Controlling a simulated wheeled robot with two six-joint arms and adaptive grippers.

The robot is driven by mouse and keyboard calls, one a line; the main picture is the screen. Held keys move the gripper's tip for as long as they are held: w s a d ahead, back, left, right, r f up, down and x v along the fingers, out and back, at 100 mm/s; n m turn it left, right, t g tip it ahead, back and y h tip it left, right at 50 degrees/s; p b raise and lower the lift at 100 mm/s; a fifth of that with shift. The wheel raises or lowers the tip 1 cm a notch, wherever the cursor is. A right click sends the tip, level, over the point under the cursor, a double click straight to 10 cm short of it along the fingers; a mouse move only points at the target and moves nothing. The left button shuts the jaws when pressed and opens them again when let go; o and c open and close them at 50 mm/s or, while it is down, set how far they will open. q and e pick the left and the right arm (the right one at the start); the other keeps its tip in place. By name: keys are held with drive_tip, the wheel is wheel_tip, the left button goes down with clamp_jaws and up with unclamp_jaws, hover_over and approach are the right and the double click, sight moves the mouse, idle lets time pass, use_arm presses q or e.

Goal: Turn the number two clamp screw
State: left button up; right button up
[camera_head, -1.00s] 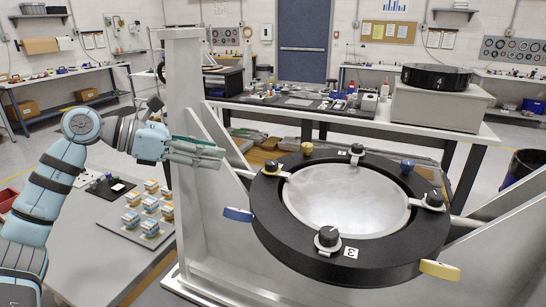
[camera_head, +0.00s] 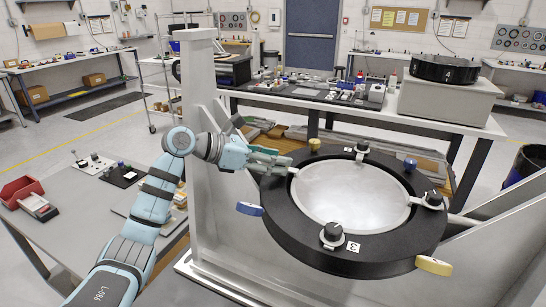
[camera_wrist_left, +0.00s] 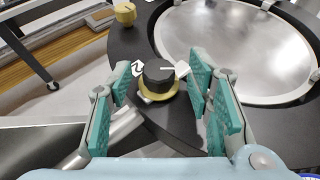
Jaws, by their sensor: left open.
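The number two clamp screw is a black knob (camera_wrist_left: 158,74) with a white line on top and a yellow collar below it, next to a white label with a 2 (camera_wrist_left: 138,68). It sits on the black ring (camera_head: 290,235) around the round mirror (camera_head: 350,197). My left gripper (camera_wrist_left: 160,85) is open, with its teal fingers on either side of the knob and visible gaps to it. In the head view the left gripper (camera_head: 272,159) is at the ring's left edge and hides this screw. My right gripper is not in view.
Other black clamp knobs sit on the ring, one by the label 3 (camera_head: 332,232) and one at right (camera_head: 433,198). Yellow (camera_head: 315,145) and blue (camera_head: 410,164) knobs and blue and yellow tabs also stand around it. A grey upright (camera_head: 202,90) rises beside my left arm.

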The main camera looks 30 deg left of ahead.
use_arm(q)
drive_tip(key=shift+w, duration=0.1)
clamp_jaws()
drive_tip(key=shift+w+a+m+g+h+p, duration=0.1)
drive_tip(key=shift+m+g+h+p, duration=0.3)
drive_tip(key=shift+m+g+h, duration=0.15)
drive_tip(key=shift+m, duration=0.25)
unclamp_jaws()
drive_tip(key=shift+a, duration=0.1)
